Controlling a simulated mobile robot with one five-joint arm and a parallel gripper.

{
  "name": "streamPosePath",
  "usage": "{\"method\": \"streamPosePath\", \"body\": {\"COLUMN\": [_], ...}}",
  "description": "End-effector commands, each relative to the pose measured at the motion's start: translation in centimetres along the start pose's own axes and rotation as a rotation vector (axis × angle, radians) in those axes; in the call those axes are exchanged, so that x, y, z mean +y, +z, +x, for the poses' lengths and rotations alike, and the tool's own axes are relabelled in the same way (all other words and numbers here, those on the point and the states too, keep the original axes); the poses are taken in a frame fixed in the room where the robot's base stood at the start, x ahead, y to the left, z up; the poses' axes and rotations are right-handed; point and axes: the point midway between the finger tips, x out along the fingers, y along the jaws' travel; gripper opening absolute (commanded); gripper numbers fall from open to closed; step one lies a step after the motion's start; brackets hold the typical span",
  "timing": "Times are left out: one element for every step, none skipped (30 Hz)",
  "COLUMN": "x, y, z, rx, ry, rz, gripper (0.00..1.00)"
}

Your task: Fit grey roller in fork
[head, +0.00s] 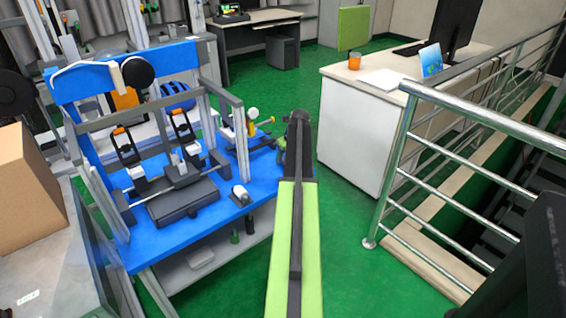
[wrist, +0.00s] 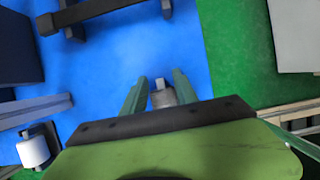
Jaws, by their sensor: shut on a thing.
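My gripper (wrist: 160,80) has its two green fingers closed on a small grey roller (wrist: 163,97) with a lighter end. Blue bench top shows below and around it. In the head view my green arm reaches toward the right edge of the blue bench, and the arm hides the roller and the fingertips. A dark, legged stand (wrist: 100,10) lies ahead at the top of the wrist view, apart from the roller. A white roller sits in a black bracket (wrist: 50,132) at lower left; it also shows in the head view (head: 240,193). I cannot tell which part is the fork.
The blue bench (head: 165,240) carries a grey frame and a dark base (head: 183,203) with small fittings. Green floor (head: 345,220) is open to the right of my arm. A white desk (head: 350,130) and a metal railing (head: 480,120) stand further right. A cardboard box (head: 28,190) is at far left.

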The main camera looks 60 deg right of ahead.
Motion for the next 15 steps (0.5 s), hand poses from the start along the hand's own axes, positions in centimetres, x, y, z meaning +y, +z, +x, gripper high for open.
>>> {"method": "streamPosePath", "body": {"x": [-0.01, -0.02, -0.03, -0.03, -0.03, -0.04, -0.04, -0.04, -0.05, -0.05, -0.05, -0.05, -0.05, -0.05, -0.06], "y": [0.08, 0.08, 0.08, 0.07, 0.04, -0.04, -0.09, -0.13, -0.1, -0.08, -0.08, -0.08, -0.08, -0.08, -0.08], "z": [-0.22, -0.23, -0.24, -0.22, -0.14, 0.03, 0.15, 0.24, 0.16, 0.1, 0.09, 0.09, 0.09, 0.09, 0.09], "rx": [0.0, 0.0, 0.0, 0.0, 0.0, 0.0, 0.0, 0.0, 0.0, 0.0, 0.0, 0.0, 0.0, 0.0, 0.0], "ry": [0.0, 0.0, 0.0, 0.0, 0.0, 0.0, 0.0, 0.0, 0.0, 0.0, 0.0, 0.0, 0.0, 0.0, 0.0], "rz": [0.0, 0.0, 0.0, 0.0, 0.0, 0.0, 0.0, 0.0, 0.0, 0.0, 0.0, 0.0, 0.0, 0.0, 0.0], "gripper": [0.0, 0.0, 0.0, 0.0, 0.0, 0.0, 0.0, 0.0, 0.38, 0.42, 0.45, 0.51, 0.55, 0.57, 0.57]}}
